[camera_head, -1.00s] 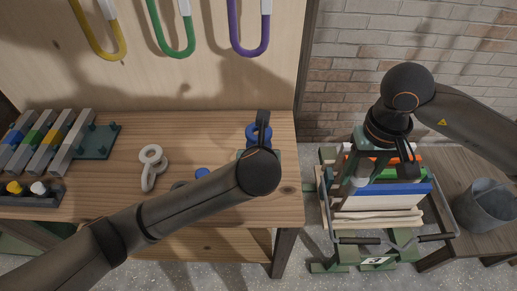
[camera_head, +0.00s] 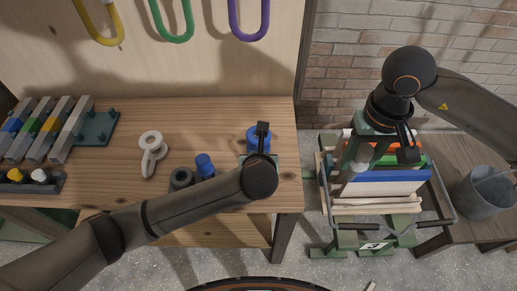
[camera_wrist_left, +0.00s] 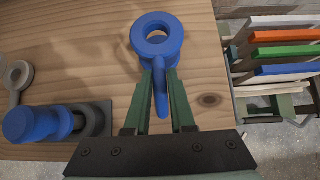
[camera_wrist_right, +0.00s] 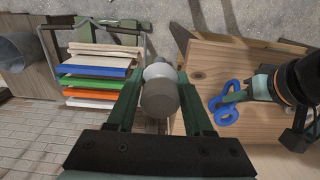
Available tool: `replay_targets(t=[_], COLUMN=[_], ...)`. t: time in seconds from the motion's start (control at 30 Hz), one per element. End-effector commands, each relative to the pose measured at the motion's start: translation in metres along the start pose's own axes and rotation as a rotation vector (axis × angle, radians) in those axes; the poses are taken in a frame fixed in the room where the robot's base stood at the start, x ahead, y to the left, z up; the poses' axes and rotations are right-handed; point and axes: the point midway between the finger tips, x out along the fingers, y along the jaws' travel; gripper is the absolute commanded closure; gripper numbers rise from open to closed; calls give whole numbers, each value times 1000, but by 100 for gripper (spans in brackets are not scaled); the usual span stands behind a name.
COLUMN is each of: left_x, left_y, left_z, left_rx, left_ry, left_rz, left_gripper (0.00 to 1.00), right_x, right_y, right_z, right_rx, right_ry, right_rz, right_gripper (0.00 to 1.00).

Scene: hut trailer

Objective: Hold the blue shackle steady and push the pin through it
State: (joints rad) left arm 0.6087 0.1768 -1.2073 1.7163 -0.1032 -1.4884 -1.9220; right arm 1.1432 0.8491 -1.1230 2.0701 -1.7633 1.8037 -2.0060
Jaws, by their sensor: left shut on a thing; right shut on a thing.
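The blue shackle (camera_head: 252,139) is at the right end of the bench, with its round eye and loop clear in the left wrist view (camera_wrist_left: 165,92). My left gripper (camera_wrist_left: 160,88) is shut on the shackle's loop; its arm covers part of it in the head view. A blue pin (camera_head: 204,164) stands in a dark holder on the bench, left of the shackle; it also shows in the left wrist view (camera_wrist_left: 40,122). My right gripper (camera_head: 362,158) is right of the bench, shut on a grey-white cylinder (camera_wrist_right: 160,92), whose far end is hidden.
A grey shackle (camera_head: 151,156) lies on the bench further left, near a rack of coloured blocks (camera_head: 45,130). A green stand (camera_head: 375,215) with coloured boards is under my right gripper. A metal bucket (camera_head: 484,194) stands at right.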

Motion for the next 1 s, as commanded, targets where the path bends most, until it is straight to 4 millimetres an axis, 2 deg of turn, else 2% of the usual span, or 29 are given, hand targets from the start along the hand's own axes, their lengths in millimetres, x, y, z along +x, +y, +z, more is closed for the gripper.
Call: replay_targets(t=[1.0], left_x=[11], left_y=[0], left_z=[-10], left_rx=[-1], left_ry=[-4], left_rz=[0], left_gripper=[100], right_x=[0], right_y=[0], right_z=[0], right_rx=[0], right_ry=[1], right_rz=[0], right_gripper=[100])
